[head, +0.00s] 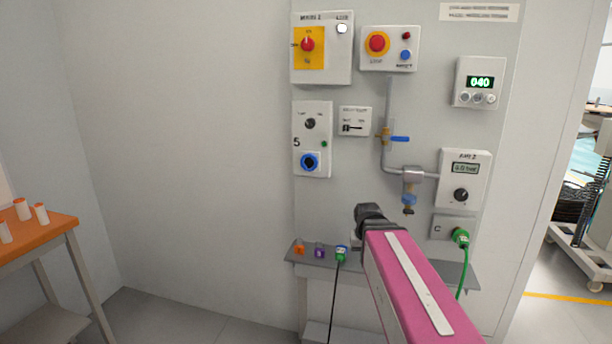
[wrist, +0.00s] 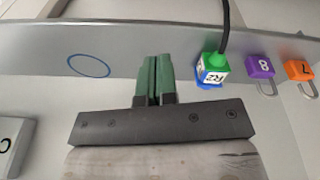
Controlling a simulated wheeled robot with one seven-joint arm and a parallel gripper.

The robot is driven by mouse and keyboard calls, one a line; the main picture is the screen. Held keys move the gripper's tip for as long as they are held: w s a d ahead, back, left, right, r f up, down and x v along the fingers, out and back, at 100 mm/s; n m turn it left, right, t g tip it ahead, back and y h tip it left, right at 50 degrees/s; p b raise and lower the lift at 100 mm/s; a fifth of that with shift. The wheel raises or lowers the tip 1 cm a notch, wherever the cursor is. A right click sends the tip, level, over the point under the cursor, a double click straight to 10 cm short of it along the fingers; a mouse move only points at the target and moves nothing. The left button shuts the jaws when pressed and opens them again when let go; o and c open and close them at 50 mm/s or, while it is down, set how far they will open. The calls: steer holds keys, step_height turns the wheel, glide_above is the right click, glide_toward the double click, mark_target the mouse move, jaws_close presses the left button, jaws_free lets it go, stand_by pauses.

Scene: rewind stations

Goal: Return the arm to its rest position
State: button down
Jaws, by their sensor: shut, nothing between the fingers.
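My gripper (wrist: 154,80) shows in the wrist view with its two green fingers pressed together and nothing between them. It points toward the grey shelf (wrist: 30,52), beside a green and blue plug (wrist: 212,70) marked R2 with a black cable. My pink arm reaches forward in the head view, and the gripper's fingers are hidden there behind the arm. The plug (head: 341,253) stands on the shelf (head: 458,272), to the left of the arm's end. I cannot tell whether the fingers touch the shelf.
A purple padlock (head: 319,251) and an orange padlock (head: 299,247) sit left of the plug. A wall panel above carries a red switch (head: 307,44), a stop button (head: 377,43), a valve (head: 399,138) and a gauge box (head: 464,178). An orange table (head: 45,234) stands at left.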

steer(key=s+f+g, duration=0.2)
steer(key=s+f, duration=0.6)
steer(key=f, duration=0.5)
steer(key=shift+a+f+y, duration=0.15)
steer(key=shift+a+y, duration=0.15)
steer(key=shift+a, duration=0.1)
